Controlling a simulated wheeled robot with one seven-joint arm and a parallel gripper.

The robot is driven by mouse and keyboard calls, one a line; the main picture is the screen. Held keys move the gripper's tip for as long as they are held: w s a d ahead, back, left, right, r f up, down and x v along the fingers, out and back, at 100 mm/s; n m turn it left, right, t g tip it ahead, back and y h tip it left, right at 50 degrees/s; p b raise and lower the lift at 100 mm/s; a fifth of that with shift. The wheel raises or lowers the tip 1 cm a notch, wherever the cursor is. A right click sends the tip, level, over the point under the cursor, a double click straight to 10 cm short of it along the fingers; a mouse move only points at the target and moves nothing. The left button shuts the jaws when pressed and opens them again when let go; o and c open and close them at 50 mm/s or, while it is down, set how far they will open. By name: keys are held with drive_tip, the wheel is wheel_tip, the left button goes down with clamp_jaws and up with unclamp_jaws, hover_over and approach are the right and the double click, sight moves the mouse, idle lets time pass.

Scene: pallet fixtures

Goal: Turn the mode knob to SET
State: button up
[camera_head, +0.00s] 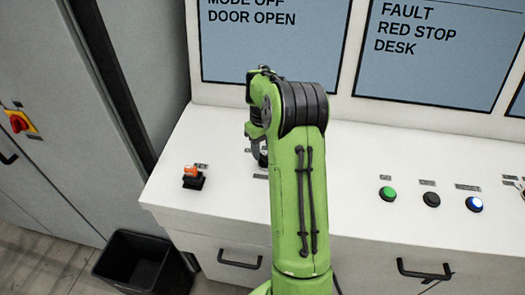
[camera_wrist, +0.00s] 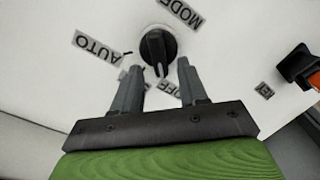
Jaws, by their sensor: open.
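The black mode knob (camera_wrist: 158,47) sits on the white desk top in the wrist view, with its ridge running nearly up and down the picture. A MODE label (camera_wrist: 180,14) lies at its upper right, AUTO (camera_wrist: 97,45) at its left and OFF (camera_wrist: 183,95) below. Another small label at the lower left is mostly hidden by a finger, and I cannot read it. My gripper (camera_wrist: 159,76) is open, its fingertips just below the knob in the picture, one to each side. In the head view the knob (camera_head: 263,158) is mostly hidden behind my gripper (camera_head: 256,145).
An orange switch (camera_head: 192,175) stands left on the desk (camera_head: 345,205). Green (camera_head: 387,194), black (camera_head: 431,199) and blue-white (camera_head: 474,204) buttons lie to the right. One screen (camera_head: 275,45) reads MODE OFF, DOOR OPEN. A black bin (camera_head: 135,262) stands on the floor.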

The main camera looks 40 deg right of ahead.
drive_tip(key=shift+w+f, duration=0.1)
drive_tip(key=shift+f, duration=0.3)
drive_tip(key=shift+a, duration=0.1)
clamp_jaws()
